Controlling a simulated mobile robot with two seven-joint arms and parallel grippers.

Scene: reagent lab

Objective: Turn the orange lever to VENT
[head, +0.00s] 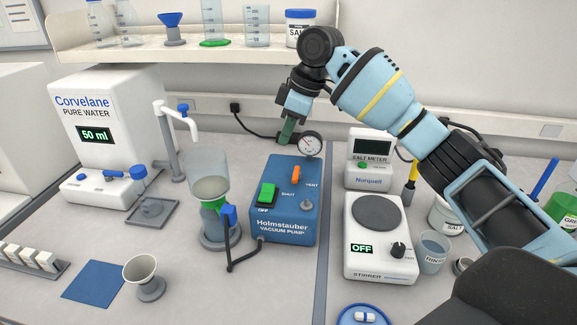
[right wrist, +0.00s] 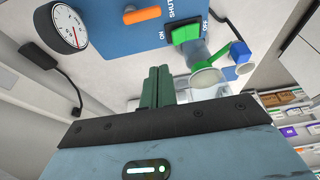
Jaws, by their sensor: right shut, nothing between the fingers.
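In the right wrist view the lever (right wrist: 142,15) shows at the top edge, near the SHUT label; VENT is out of that frame. My right gripper (head: 287,133) is at the pump's far edge, beyond the lever and left of the gauge. Its green fingers (right wrist: 160,86) are together and empty, apart from the lever. My left gripper is not in view.
The round gauge (head: 309,144) stands close beside my right gripper. A green switch (head: 267,194) is on the pump, left of the lever. A filter funnel flask (head: 209,190) stands left of the pump, and the stirrer (head: 380,245) stands right. A shelf (head: 190,50) runs behind.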

